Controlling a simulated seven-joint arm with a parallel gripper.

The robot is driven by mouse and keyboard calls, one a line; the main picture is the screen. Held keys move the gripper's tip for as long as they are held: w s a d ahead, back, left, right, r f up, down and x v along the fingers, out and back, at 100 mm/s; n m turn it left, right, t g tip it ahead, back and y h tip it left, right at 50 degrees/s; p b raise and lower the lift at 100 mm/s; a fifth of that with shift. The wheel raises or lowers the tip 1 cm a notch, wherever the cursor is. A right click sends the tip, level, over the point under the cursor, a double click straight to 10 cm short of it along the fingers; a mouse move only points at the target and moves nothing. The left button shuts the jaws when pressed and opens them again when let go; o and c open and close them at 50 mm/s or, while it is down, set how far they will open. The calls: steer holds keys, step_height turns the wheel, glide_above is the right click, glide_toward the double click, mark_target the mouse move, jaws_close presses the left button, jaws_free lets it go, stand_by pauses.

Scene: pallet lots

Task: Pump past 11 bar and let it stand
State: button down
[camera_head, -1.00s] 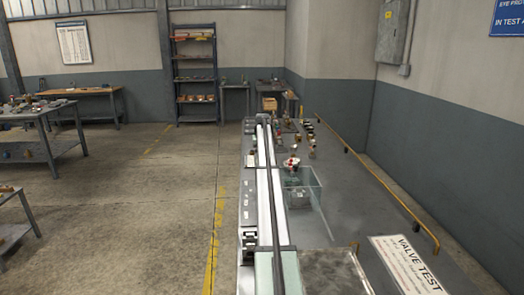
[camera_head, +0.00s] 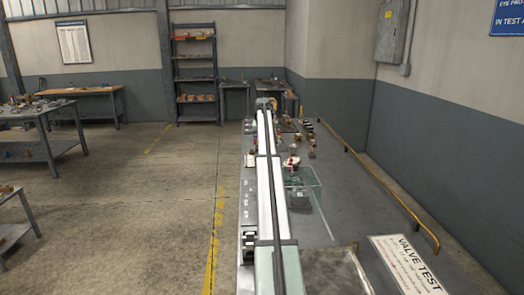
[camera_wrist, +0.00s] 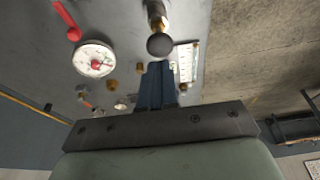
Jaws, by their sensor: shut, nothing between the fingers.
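A round pressure gauge (camera_wrist: 95,60) with a white face and red marking shows in the wrist view; its reading is too small to make out. A red lever (camera_wrist: 67,22) is beside it. A dark ball knob (camera_wrist: 159,44) on a brass-coloured fitting stands just beyond my gripper (camera_wrist: 157,70). My blue fingers are together and hold nothing. They point at the knob; whether they touch it I cannot tell. In the head view a clear tank (camera_head: 304,187) is on the bench, and my arm hides part of the fittings.
The bench (camera_head: 345,215) carries several brass fittings farther back. A yellow rail (camera_head: 385,185) runs along its right side, with a valve test sign (camera_head: 405,262) near the front. A white scale plate (camera_wrist: 187,62) is right of my fingers.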

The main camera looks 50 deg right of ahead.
steer(key=v, duration=0.6)
stand_by(0.5)
